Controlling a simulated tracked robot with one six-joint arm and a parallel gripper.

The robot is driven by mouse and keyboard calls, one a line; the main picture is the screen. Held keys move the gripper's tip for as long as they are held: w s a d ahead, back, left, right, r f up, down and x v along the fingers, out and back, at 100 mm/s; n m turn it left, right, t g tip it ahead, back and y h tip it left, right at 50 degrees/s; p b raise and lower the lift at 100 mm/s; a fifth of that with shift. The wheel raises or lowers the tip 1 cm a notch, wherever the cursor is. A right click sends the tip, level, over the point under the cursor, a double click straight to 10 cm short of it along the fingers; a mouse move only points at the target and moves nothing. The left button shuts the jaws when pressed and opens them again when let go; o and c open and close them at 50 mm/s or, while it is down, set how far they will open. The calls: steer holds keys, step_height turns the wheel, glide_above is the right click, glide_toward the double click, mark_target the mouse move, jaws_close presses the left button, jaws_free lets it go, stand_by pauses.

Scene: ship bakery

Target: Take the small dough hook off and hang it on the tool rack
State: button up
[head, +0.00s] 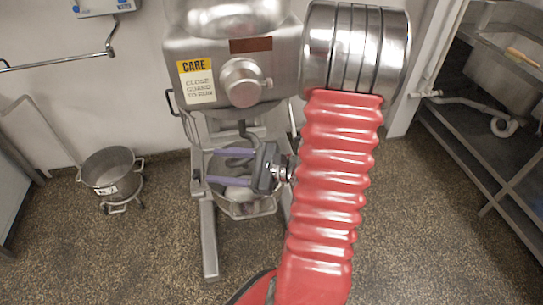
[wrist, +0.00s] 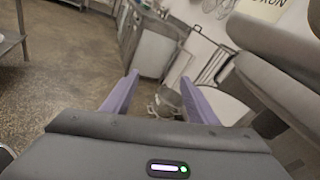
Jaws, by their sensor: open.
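The mixer (head: 235,55) stands against the wall in the head view, with a yellow and white CARE sign on its front. Below its head, a dark curved shape (head: 238,151) looks like the dough hook; it is partly hidden by my gripper, and I cannot tell its size. My gripper (head: 209,166) is open, its purple fingers pointing left, one above the other, near that shape. In the wrist view, my gripper (wrist: 160,77) shows no hook clearly between its fingers. I cannot tell for sure whether the wall rail (head: 60,62) at upper left is the tool rack.
A metal bowl (head: 240,210) sits low in the mixer's frame, close under my gripper. A steel pot (head: 112,177) stands on a low stand at left. A sink unit (head: 495,75) and metal shelving are at right. The speckled floor in front is mostly clear.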

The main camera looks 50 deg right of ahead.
mark_target(245, 131)
steer(key=s+d+f+m+t+h, duration=0.2)
steer(key=d+m+h, duration=0.3)
steer(key=d, duration=0.3)
steer(key=s+d+f+m+t+h, duration=0.2)
steer(key=d+f+m+h, duration=0.2)
steer(key=d, duration=0.5)
steer(key=shift+s+m+h, duration=0.2)
steer(key=shift+m+h, duration=0.5)
steer(key=shift+m, duration=0.2)
steer(key=shift+w, duration=0.1)
steer(key=shift+w+d, duration=0.2)
steer(key=shift+w, duration=2.35)
steer(key=shift+w+d, duration=0.15)
steer(key=shift+w, duration=2.4)
steer(key=shift+w+d, duration=0.2)
steer(key=shift+w, duration=2.35)
jaws_close()
